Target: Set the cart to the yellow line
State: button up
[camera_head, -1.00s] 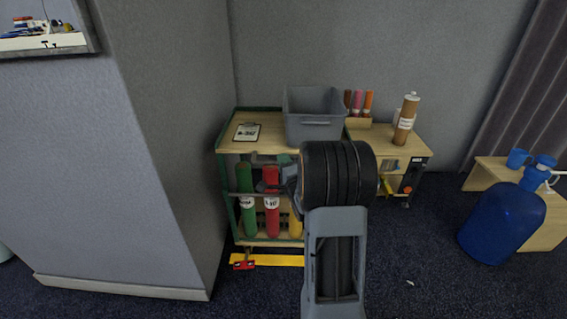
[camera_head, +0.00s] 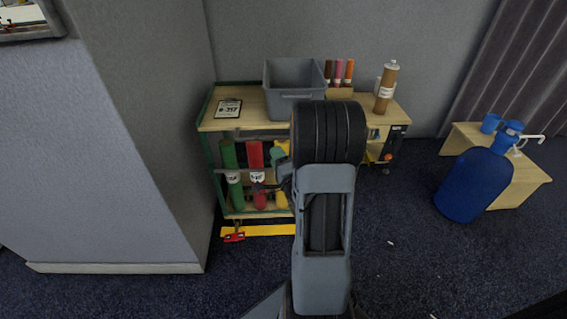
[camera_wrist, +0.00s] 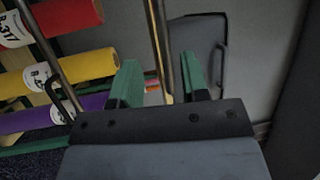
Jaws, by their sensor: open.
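The cart (camera_head: 205,150) has a green frame, a pale wooden top and a lower shelf holding green, red and yellow rolls. It stands against the back wall. The yellow line (camera_head: 265,231) lies on the floor along its front foot. Labelled rolls (camera_wrist: 72,68) lie to the left.
A grey bin (camera_head: 293,101) and a clipboard (camera_head: 228,108) sit on the cart top. A blue bottle (camera_head: 473,185) stands right.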

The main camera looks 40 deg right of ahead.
jog(key=shift+p+v, duration=2.4)
jog(key=shift+p, duration=1.05)
jog(key=shift+r, duration=0.1)
